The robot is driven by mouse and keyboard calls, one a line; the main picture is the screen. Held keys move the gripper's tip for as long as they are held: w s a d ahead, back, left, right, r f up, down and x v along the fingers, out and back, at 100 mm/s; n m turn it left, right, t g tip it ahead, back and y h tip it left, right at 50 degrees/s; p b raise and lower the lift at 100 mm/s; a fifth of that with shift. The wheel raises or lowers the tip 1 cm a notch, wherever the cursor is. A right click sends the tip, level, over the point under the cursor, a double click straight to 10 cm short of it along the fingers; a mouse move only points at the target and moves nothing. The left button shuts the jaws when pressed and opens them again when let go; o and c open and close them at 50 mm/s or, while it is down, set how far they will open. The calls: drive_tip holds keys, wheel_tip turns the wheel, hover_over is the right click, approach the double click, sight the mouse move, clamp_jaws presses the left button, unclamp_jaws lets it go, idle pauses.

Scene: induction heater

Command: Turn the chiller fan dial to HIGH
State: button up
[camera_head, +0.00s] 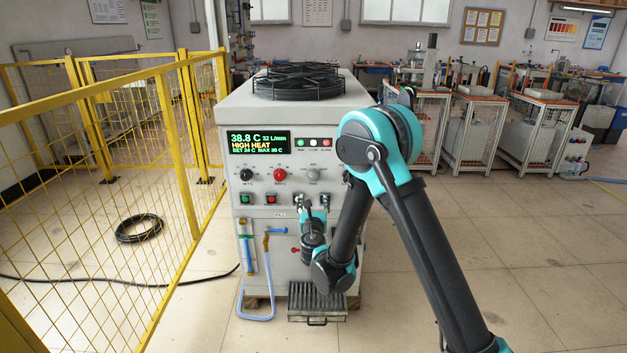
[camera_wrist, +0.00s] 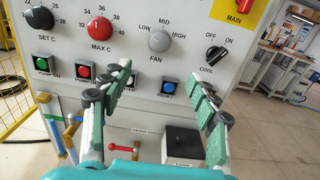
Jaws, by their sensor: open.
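The grey FAN dial (camera_wrist: 160,40) sits on the white chiller panel between LOW, MID and HIGH labels. I cannot clearly tell which mark its pointer faces. It also shows in the head view (camera_head: 313,174), right of the red dial. My gripper (camera_wrist: 163,77) is open and empty, its two green-padded fingers spread below the dial in the wrist view, apart from it. In the head view my gripper (camera_head: 313,204) is in front of the panel, below the dial. The chiller display (camera_head: 258,142) reads 38.8 C, 32 L/min and HIGH HEAT.
Left of the FAN dial are the red MAX C dial (camera_wrist: 100,27) and black SET C dial (camera_wrist: 40,18). Right is the black COOL switch (camera_wrist: 217,55). Below are several push buttons, including blue RESET (camera_wrist: 168,87). A yellow fence (camera_head: 186,140) stands left of the chiller.

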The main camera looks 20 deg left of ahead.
sight(313, 177)
drive_tip(key=x, duration=1.7)
drive_tip(key=shift+w+f, duration=0.1)
drive_tip(key=shift+w, duration=0.05)
drive_tip(key=c, duration=1.2)
